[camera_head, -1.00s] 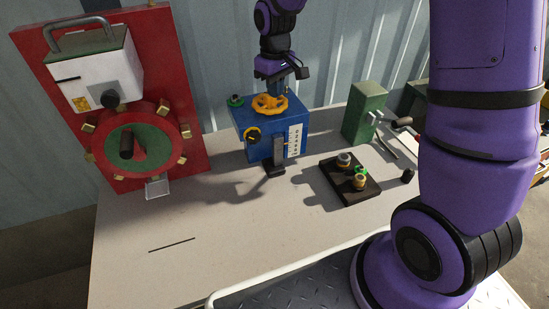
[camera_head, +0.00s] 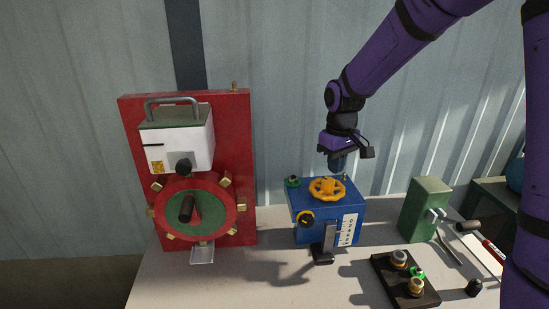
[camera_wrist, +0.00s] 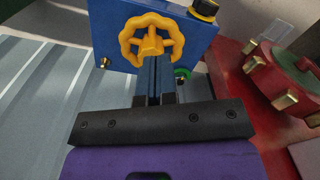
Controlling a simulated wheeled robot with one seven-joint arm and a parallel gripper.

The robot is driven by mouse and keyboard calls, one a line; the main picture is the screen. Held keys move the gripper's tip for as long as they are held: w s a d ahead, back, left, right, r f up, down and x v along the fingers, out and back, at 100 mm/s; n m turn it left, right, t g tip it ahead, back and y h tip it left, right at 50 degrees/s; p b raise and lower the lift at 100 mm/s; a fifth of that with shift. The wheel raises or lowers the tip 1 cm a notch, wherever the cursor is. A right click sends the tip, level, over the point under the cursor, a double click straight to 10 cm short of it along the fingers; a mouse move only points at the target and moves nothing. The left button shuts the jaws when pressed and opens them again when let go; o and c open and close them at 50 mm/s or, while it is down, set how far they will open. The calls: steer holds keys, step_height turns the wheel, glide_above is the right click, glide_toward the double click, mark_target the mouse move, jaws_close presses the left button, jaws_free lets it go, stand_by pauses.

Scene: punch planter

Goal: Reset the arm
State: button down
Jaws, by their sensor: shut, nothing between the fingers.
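My gripper (camera_head: 337,163) is at the end of the purple arm, pointing down above the blue box (camera_head: 334,211). Its fingers are together with nothing between them. In the wrist view the gripper (camera_wrist: 154,62) overlaps the yellow handwheel (camera_wrist: 136,25) on the blue box (camera_wrist: 106,20). In the head view the yellow handwheel (camera_head: 327,189) sits on the box top, and the fingertips show a small gap above it.
A red panel (camera_head: 245,130) with a white box (camera_head: 180,150) and a red-green wheel (camera_head: 212,207) stands at the left. A green block (camera_head: 425,209), a tool and a dark tray (camera_head: 391,280) with knobs are at the right. A corrugated wall is behind.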

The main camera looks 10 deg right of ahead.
steer(key=s+d+r+m+t, duration=0.3)
steer(key=s+d+r, duration=0.1)
steer(key=s+r, duration=1)
steer(key=s+d+r+m+t, duration=0.1)
steer(key=s, duration=0.6)
steer(key=s+d+r+m+t, duration=0.1)
steer(key=s, duration=0.7)
steer(key=shift+d+r, duration=0.35)
steer(key=shift+d, duration=0.05)
steer(key=shift+w, duration=0.1)
